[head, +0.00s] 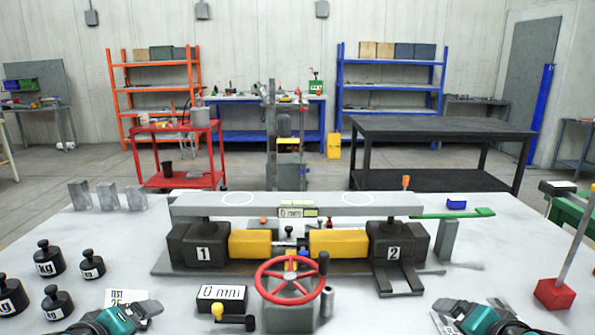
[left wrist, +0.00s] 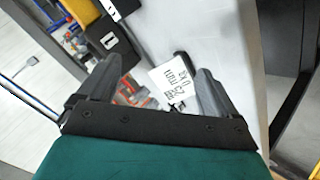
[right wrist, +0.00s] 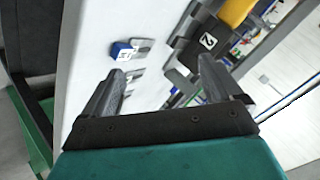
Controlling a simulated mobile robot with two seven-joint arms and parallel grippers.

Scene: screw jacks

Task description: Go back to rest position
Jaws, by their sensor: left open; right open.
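The screw-jack rig stands on the table (head: 90,226), with black block 1 (head: 204,253) and black block 2 (head: 394,252) under a grey beam (head: 300,211). Yellow blocks (head: 250,243) and a red handwheel (head: 291,279) sit between them. My left gripper (head: 150,312) is low at the front left, apart from the rig; its fingers stand open and empty in the left wrist view (left wrist: 155,88). My right gripper (head: 472,312) is low at the front right; its fingers are open and empty in the right wrist view (right wrist: 160,85).
Several black weights (head: 48,257) stand at the left, near a white test card (head: 127,297). A 0 mm display (head: 221,298) is at the front. A red block with a rod (head: 555,293) stands at the right. Grey blocks (head: 108,197) stand at the back left.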

